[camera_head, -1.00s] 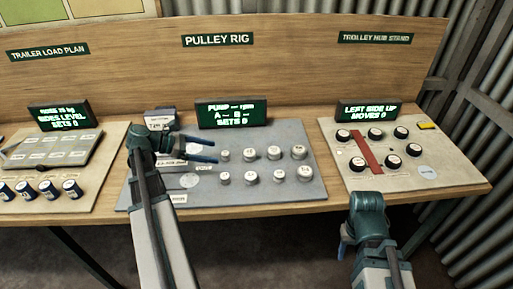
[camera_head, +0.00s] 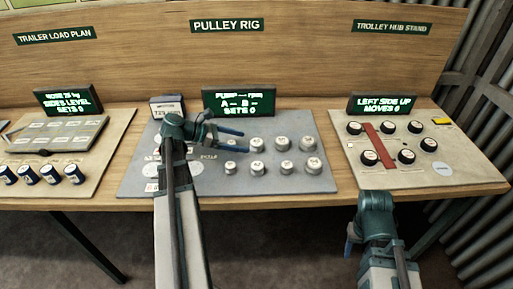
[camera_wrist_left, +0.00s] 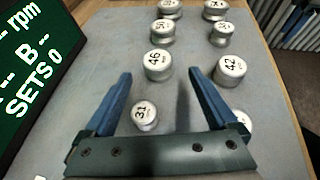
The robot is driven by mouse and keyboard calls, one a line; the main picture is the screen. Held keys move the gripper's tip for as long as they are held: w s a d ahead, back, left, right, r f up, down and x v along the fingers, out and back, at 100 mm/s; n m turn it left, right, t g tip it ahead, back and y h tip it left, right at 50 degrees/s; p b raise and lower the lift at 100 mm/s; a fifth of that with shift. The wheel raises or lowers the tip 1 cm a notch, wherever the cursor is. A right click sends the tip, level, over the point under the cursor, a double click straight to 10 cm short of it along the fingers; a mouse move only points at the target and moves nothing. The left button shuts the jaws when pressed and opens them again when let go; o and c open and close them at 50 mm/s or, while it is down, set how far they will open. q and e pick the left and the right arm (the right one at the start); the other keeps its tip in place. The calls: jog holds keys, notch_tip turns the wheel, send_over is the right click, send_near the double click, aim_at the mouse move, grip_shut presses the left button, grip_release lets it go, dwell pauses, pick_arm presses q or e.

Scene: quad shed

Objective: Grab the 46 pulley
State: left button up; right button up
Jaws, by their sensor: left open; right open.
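The 46 pulley (camera_wrist_left: 158,65) is a short silver cylinder with a white top, upright on the grey board. In the head view it appears to be the second in the back row (camera_head: 256,145). My left gripper (camera_head: 241,142) is open and empty, its blue fingers pointing right over the pulleys. In the left wrist view its fingertips (camera_wrist_left: 160,73) lie to either side of the 46 pulley, seemingly still above it. The 31 pulley (camera_wrist_left: 145,115) shows between the fingers, nearer the palm. My right gripper (camera_head: 352,238) is open, low in front of the bench edge.
The 42 pulley (camera_wrist_left: 230,70) sits close beside the right finger. Several more pulleys stand in two rows. The green rig display (camera_head: 238,102) stands behind them. The trolley hub board (camera_head: 425,172) is to the right, the trailer load board (camera_head: 100,160) to the left.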

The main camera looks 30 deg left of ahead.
aim_at(254, 142)
pick_arm(q)
jog(key=shift+b+x, duration=1)
jog(key=shift+x, duration=1.65)
jog(key=shift+w+a+r, duration=0.1)
jog(key=shift+r, duration=0.15)
pick_arm(e)
jog(key=shift+f, duration=0.9)
pick_arm(q)
grip_shut()
jog(key=shift+r, duration=0.15)
pick_arm(e)
jog(key=shift+r, duration=0.15)
